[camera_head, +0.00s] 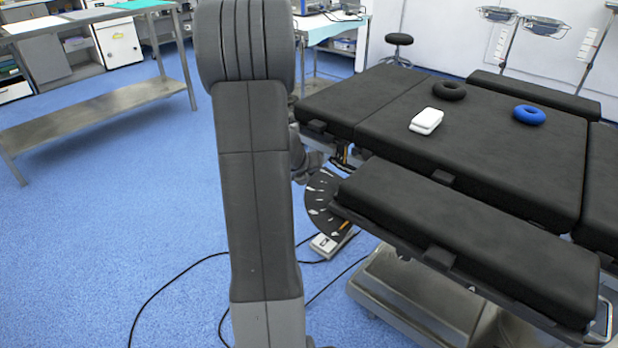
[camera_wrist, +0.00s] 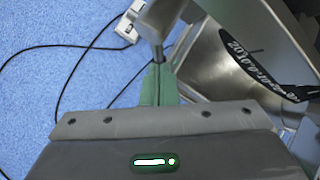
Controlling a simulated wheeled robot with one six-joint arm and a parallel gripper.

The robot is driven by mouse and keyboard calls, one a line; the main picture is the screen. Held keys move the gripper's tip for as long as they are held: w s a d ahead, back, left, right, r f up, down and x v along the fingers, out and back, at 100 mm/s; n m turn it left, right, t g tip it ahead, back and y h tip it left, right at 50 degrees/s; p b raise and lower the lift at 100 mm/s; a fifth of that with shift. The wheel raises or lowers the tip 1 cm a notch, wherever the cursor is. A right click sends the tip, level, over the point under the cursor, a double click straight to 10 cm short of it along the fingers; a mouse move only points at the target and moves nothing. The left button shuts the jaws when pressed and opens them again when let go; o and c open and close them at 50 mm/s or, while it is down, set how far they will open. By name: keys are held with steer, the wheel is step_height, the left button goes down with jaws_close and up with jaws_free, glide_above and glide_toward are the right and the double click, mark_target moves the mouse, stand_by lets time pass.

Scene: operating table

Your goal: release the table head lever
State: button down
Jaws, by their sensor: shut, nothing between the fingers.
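In the head view the black operating table (camera_head: 460,140) stands at the right, with its end section (camera_head: 362,97) at the left end. In the wrist view a grey rod-like part (camera_wrist: 159,22), possibly the lever, runs down towards my gripper (camera_wrist: 159,70). My gripper's green fingers are together, with their tips at or very close to the rod's lower end. I cannot tell whether they touch. In the head view my arm hides most of the gripper area, and the lever cannot be made out clearly.
A dark marked dial (camera_head: 322,196) hangs beside the table; a dark printed band shows in the wrist view (camera_wrist: 262,72). A white pedal box (camera_head: 330,243) and cables lie on the blue floor. A side pad (camera_head: 465,245) juts forward. Floor at left is open.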

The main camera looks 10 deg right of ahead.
steer(key=shift+w+f, duration=0.1)
steer(key=shift+w, duration=0.35)
steer(key=shift+p, duration=0.35)
